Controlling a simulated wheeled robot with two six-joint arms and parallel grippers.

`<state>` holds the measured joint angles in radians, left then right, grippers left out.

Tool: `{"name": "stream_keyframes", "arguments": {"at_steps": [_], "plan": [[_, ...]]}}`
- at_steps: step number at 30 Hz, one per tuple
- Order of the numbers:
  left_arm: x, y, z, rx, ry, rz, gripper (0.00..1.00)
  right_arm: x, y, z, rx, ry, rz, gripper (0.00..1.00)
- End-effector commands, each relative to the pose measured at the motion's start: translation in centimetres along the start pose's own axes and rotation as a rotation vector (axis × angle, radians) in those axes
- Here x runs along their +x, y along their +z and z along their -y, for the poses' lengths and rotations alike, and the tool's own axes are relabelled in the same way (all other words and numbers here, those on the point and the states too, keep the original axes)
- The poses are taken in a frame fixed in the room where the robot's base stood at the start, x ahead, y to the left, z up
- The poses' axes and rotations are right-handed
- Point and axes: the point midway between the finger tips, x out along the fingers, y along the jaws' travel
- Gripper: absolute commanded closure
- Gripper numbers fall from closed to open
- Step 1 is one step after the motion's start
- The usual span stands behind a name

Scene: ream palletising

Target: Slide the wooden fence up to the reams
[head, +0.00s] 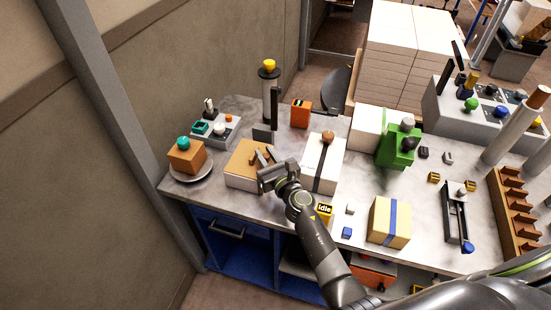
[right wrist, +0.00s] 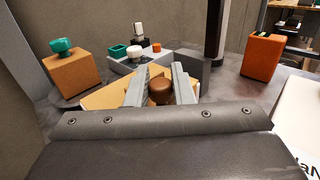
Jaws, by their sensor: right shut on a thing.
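The wooden fence, a low tan block (head: 241,179), lies on the left part of the grey bench. Its tan top also shows in the right wrist view (right wrist: 106,97). My right gripper (head: 264,157) is over it, shut on its round brown knob (right wrist: 160,91), which sits between the two fingers. A white ream block (head: 322,177) with a dark strip and a brown knob stands just right of the fence, with a narrow gap; part of it shows at the right of the right wrist view (right wrist: 302,115). My left gripper is not in view.
An orange-brown block (head: 187,158) with a teal knob stands on a round plate at left. A small grey control box (head: 218,132), a dark post (head: 270,95) and an orange box (head: 301,113) stand behind. A cream box with a blue band (head: 389,222) stands front right.

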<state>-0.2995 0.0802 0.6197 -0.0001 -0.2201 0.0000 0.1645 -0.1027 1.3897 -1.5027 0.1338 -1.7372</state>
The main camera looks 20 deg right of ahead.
Motion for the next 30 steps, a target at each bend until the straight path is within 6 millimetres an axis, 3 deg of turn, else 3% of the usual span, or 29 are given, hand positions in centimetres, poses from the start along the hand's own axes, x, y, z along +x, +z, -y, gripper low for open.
{"name": "stream_keyframes", "arguments": {"at_steps": [5, 6, 10, 22, 30], "plan": [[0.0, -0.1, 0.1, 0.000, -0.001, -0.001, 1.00, 0.0, 0.0, 0.0, -0.002, 0.001, -0.002, 1.00], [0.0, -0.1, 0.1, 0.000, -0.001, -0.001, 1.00, 0.0, 0.0, 0.0, -0.002, 0.001, -0.001, 0.76], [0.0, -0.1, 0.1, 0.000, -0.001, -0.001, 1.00, -0.1, 0.0, 0.0, -0.001, 0.001, -0.001, 0.59], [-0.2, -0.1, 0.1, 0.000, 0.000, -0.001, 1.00, -0.7, 0.0, 0.1, -0.001, 0.000, -0.002, 0.58], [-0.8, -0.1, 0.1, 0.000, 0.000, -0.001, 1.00, -5.0, -0.1, 0.1, 0.000, -0.002, -0.003, 0.58]]}}
